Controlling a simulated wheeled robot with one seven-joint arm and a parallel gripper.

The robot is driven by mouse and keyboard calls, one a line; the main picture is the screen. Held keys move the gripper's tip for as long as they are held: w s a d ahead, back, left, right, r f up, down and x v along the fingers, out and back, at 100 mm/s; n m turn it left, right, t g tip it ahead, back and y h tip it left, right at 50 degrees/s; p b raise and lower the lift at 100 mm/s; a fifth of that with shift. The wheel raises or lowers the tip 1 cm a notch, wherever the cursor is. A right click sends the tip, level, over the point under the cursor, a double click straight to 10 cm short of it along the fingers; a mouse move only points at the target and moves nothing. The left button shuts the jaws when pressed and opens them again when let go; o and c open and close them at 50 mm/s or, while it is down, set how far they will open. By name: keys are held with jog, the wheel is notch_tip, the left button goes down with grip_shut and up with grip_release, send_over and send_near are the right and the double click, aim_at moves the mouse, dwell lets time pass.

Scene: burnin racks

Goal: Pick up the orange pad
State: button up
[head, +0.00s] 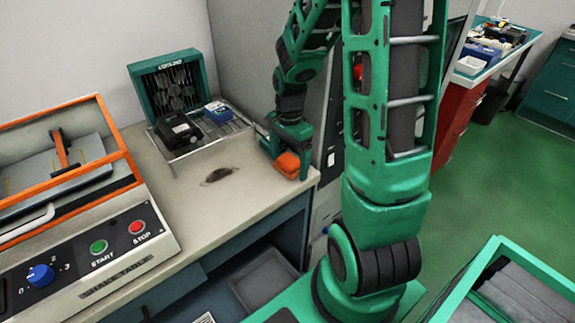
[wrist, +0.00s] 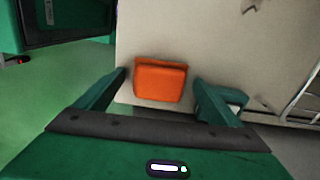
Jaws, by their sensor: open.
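The orange pad (head: 287,163) lies on the beige bench top near its right front corner in the head view. In the wrist view the orange pad (wrist: 160,81) shows between the two green fingers, with a gap on each side. My gripper (head: 287,158) is at the pad in the head view, with a finger on either side of it. It also shows in the wrist view (wrist: 160,85), open and empty. I cannot tell how far the fingertips are above the bench.
A cooling rack (head: 172,85) with a metal tray, a black box (head: 179,133) and a blue box (head: 217,111) stands at the back. A dark stain (head: 218,174) marks the bench. The front bench top is clear.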

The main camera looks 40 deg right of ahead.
aim_at(286, 162)
jog(key=shift+c, duration=0.5)
jog(key=c, duration=1)
jog(key=shift+c, duration=0.2)
jog(key=shift+r, duration=0.1)
jog(key=shift+r, duration=0.5)
jog(key=r, duration=0.2)
jog(key=a+r, duration=0.1)
jog(key=shift+s+r, duration=0.1)
jog(key=shift+r, duration=0.3)
jog(key=s+a+r, duration=0.3)
jog(key=a+r, duration=0.3)
jog(key=a, duration=0.4)
jog(key=shift+s+a, duration=0.1)
